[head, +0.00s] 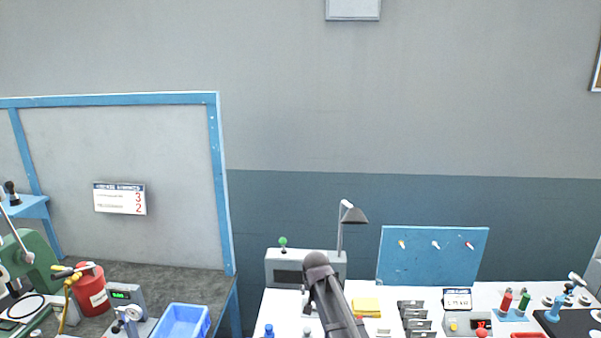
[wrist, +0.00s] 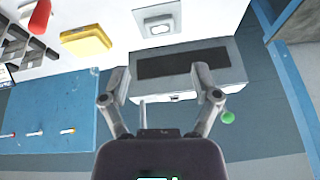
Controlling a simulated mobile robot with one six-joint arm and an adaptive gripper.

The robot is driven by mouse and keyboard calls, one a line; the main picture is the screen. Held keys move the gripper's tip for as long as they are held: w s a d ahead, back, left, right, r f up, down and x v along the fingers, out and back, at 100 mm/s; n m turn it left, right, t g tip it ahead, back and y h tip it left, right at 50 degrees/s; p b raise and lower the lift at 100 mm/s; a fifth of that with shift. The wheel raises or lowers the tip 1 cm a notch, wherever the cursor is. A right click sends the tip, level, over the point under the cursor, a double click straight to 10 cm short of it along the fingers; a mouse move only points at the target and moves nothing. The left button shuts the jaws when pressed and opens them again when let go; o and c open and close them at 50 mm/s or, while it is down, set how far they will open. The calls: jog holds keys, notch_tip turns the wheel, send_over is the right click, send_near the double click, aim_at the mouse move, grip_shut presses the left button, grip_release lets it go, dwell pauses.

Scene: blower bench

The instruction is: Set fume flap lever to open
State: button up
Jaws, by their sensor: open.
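A grey box (head: 280,268) stands at the back of the white bench, with a green ball knob (head: 283,241) on a short stem on top, left of its middle. This looks like the fume flap lever; no open or shut marking can be read. In the wrist view the box (wrist: 232,66) has a dark front panel, and the green knob (wrist: 228,117) shows just outside the right finger. My gripper (wrist: 160,88) is open and empty, its fingers spread in front of the box and apart from the knob. My arm hides part of the box in the head view.
A desk lamp (head: 354,214) stands at the box's right. A blue panel (head: 432,258) with several small pegs is farther right. A blue-framed partition (head: 214,180) and a blue tray (head: 181,322) are at left.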

jog(key=s+d+g, duration=0.1)
jog(key=s+d, duration=0.3)
jog(key=s, duration=0.4)
jog(key=s+d+f+n+g, duration=0.1)
jog(key=s+d, duration=0.3)
jog(key=s, duration=0.4)
jog(key=s+d+n+g, duration=0.1)
jog(key=s+d, duration=0.3)
jog(key=s, duration=0.4)
jog(key=shift+s+d+f+g, duration=0.25)
jog(key=shift+s+d+g, duration=0.1)
jog(key=shift+g, duration=0.45)
